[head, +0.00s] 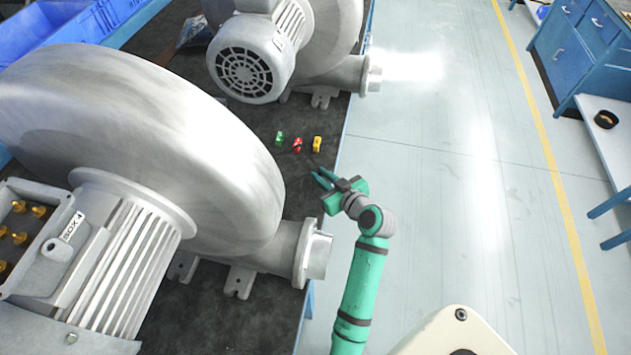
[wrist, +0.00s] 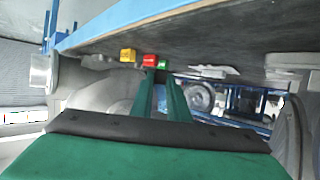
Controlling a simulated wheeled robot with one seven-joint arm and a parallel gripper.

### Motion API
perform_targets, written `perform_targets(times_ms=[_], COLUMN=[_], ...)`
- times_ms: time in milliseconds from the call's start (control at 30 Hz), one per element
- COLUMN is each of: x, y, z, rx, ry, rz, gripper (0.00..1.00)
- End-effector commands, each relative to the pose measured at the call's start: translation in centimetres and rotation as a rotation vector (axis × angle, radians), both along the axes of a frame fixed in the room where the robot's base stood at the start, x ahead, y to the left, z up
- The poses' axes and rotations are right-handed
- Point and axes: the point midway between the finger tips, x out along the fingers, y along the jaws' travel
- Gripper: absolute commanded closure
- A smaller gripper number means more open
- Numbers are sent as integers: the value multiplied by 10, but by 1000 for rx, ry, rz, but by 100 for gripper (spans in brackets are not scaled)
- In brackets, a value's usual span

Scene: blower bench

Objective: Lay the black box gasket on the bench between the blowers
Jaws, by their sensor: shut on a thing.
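My gripper (head: 322,178) is at the right edge of the bench, level with the gap between the two blowers. Its fingers are close together on a thin dark piece (head: 313,161), which seems to be the black box gasket; its outline is hard to tell from the dark bench top (head: 262,318). In the wrist view the finger tips (wrist: 160,76) largely hide what they hold. The near blower (head: 120,120) is a large grey housing with a motor marked BOX. The far blower (head: 330,45) stands at the back.
Small green (head: 279,138), red (head: 297,145) and yellow (head: 317,144) pieces sit on the bench between the blowers, just beyond my gripper. The near blower's outlet flange (head: 318,252) juts towards my arm. Blue bins (head: 45,40) stand at the back left. Bare dark bench lies around the coloured pieces.

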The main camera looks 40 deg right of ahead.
Motion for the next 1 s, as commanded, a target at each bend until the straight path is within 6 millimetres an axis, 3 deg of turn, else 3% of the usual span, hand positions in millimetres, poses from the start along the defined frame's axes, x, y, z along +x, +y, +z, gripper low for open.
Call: perform_targets(times_ms=[467, 867, 900, 967, 1000], x=[0, 1, 1, 1, 1], y=[1, 1, 1, 1, 1], z=[-47, -52, -52, -52, -51], rx=[2, 0, -1, -1, -1], ry=[1, 0, -1, -1, -1], rz=[2, 3, 3, 3, 3], gripper=[100, 100, 81, 67, 67])
